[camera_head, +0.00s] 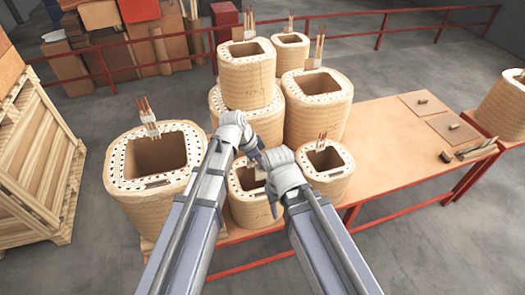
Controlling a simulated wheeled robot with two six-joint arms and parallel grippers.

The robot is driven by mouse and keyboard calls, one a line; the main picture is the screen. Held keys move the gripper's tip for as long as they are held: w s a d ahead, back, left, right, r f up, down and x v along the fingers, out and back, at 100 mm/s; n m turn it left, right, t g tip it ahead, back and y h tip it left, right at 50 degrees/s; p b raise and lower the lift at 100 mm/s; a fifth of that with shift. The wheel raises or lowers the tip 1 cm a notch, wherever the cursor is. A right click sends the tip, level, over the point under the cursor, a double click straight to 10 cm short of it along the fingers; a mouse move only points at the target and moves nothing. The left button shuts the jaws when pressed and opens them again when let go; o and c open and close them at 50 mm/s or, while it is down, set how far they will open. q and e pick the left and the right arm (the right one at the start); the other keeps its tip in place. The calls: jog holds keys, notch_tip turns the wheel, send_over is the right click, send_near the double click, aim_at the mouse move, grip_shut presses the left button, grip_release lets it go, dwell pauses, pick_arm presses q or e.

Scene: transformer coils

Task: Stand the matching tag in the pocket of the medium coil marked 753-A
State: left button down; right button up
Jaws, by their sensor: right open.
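Several tan coils with dotted white rims and upright leads stand on the table. Medium-looking coils include a raised one at the back (246,88) and one right of it (318,115). Handwriting on their sides is too small to read, so I cannot tell which is 753-A. I cannot make out a tag in either gripper.
A large coil (125,200) stands at the left and another small coil (330,180) at the front right. Flat boards (422,104) lie on the right of the table (385,150), which has bare room. A wooden crate (35,165) is at far left; red rails run behind.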

aim_at(260, 174)
pick_arm(q)
jog(key=shift+s+f, duration=0.15)
jog(key=shift+f+b, duration=0.4)
jog(key=shift+b, duration=0.05)
notch_tip(260, 174, down, 11)
jog(key=b, duration=1.1)
jog(key=shift+f, duration=0.15)
jog(key=c, duration=1)
grip_release()
jog(key=w+p+v, duration=0.1)
jog(key=p+v, duration=0.6)
jog(key=shift+s+r, duration=0.45)
jog(key=shift+s, duration=0.05)
jog(key=shift+a, duration=0.15)
